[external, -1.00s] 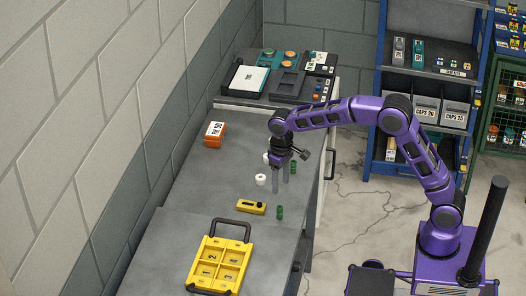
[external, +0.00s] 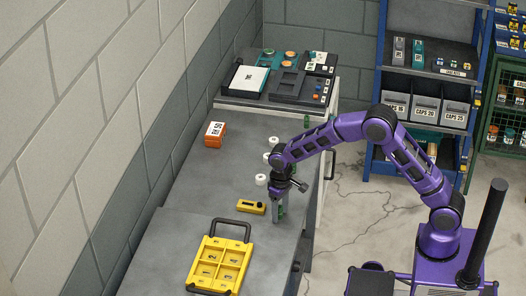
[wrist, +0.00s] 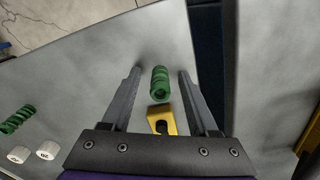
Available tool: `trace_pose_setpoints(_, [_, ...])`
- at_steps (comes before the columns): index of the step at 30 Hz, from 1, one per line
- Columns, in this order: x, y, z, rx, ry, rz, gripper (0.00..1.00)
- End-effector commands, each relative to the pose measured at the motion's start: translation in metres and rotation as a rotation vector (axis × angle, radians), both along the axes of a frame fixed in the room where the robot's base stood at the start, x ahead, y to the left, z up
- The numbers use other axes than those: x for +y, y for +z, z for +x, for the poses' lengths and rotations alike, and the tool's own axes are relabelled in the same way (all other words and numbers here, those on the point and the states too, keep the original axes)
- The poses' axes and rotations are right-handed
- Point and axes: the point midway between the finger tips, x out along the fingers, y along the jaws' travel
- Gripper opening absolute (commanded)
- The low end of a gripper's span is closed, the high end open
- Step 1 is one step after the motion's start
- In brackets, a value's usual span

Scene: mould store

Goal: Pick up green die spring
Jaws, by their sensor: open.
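A green die spring (wrist: 159,83) stands out in the wrist view between the two fingers of my gripper (wrist: 160,74), with a gap on each side. The fingers are open and hold nothing. In the external view my gripper (external: 277,217) points down over the grey bench, and the spring (external: 283,210) is partly hidden by the fingers. A second green spring (wrist: 17,119) lies at the left of the wrist view. Another green spring (external: 306,120) is farther back on the bench in the external view.
A yellow tool (external: 251,207) lies just left of my gripper. Several white round pieces (external: 261,180) stand farther back. A yellow numbered tray (external: 213,242) is at the front, and an orange box (external: 215,133) at the back left. The bench's left middle is clear.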

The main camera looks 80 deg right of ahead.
Motion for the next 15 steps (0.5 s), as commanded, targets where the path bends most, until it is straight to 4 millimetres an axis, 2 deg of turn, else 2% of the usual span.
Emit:
trace_pose_setpoints(5, [0.0000, 0.0002, 0.0001, 0.000, 0.000, 0.000, 0.60])
trace_pose_setpoints(15, [-0.0001, 0.0005, 0.0002, -0.001, 0.000, 0.000, 0.00])
